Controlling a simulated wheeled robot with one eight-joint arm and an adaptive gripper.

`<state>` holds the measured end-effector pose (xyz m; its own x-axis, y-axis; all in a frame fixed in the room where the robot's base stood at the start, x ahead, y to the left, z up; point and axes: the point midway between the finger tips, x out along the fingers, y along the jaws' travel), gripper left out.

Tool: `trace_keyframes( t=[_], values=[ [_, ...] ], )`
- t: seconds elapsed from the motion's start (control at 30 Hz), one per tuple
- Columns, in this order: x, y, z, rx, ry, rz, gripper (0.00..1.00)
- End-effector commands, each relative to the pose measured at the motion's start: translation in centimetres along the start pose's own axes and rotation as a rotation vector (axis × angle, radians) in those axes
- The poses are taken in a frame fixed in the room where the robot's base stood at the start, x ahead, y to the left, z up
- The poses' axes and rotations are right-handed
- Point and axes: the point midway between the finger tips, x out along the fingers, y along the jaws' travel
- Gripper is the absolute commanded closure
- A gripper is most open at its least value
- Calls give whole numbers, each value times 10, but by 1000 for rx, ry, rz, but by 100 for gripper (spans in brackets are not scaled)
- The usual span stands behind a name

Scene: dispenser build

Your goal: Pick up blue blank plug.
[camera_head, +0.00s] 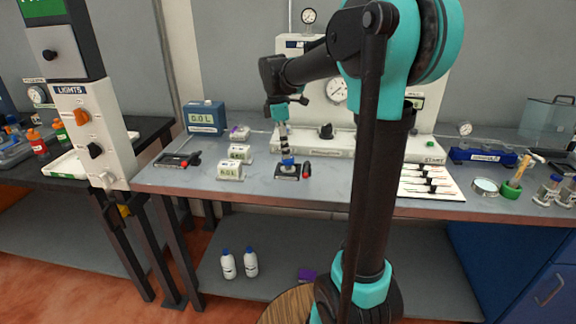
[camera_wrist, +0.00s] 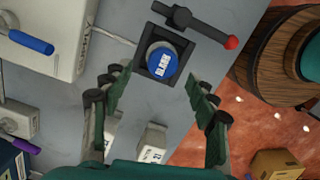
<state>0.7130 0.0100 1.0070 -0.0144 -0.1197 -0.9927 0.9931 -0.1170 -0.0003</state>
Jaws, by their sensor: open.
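The blue blank plug (camera_wrist: 163,60) shows in the wrist view as a round blue cap with a white label, seated in a square black holder (camera_wrist: 150,75). A lever with a red tip (camera_wrist: 231,42) extends from the holder's side. In the head view the blue plug (camera_head: 288,161) sits on the bench, on the black holder (camera_head: 286,176). My gripper (camera_wrist: 160,86) is open and empty, pointing down, with its fingers on either side of the plug in the wrist view. In the head view my gripper (camera_head: 284,140) is above the plug. The exact height gap is unclear.
White display units (camera_head: 230,171) stand left of the holder. Another black device with a red part (camera_head: 178,160) lies farther left. A white gauge panel (camera_head: 340,145) stands behind. A white board with several slim items (camera_head: 430,183) lies right. Bare bench surface shows in front.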

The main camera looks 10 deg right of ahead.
Motion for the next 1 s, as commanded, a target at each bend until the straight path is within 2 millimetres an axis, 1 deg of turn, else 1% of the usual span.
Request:
trace_keyframes(
  t=[0.17,0.23,0.4,0.5,0.6,0.8,0.83,0.87,1.0],
  values=[
    [10,0,0,1,0,0,41],
    [17,-1,1,1,0,0,41],
    [42,-2,3,1,0,0,41],
    [53,-2,3,1,0,0,41],
    [58,-3,3,0,0,0,41],
    [59,-2,3,0,0,0,41],
    [59,-2,3,0,0,0,42],
    [59,-3,3,0,0,0,46],
    [58,-2,3,0,0,0,64]
  ],
)
